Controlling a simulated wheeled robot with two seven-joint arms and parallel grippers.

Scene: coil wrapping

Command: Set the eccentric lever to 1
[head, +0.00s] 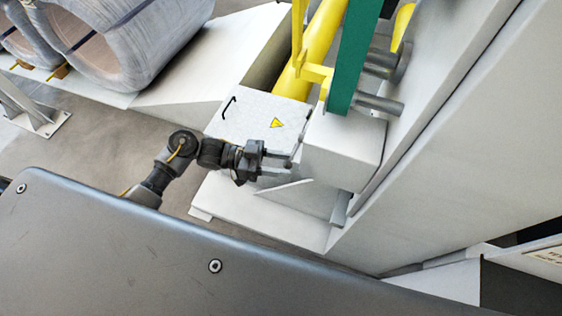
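My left gripper (283,163) reaches in from the left, in front of the white box (245,118) with a yellow warning sign. Its fingertips point right, towards a narrow grey lever-like part (298,150) at the box's right edge. I cannot tell whether this part is the eccentric lever, or whether the fingers touch it. The finger gap is too small to judge clearly. No numbered setting is readable. My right gripper is not in view.
A green upright bar (355,55) and yellow tubes (322,45) stand above the box. Grey pins (380,104) stick out from the large white machine wall (470,140). Big wrapped coils (120,40) lie at the upper left. Bare floor (110,140) lies left of the box.

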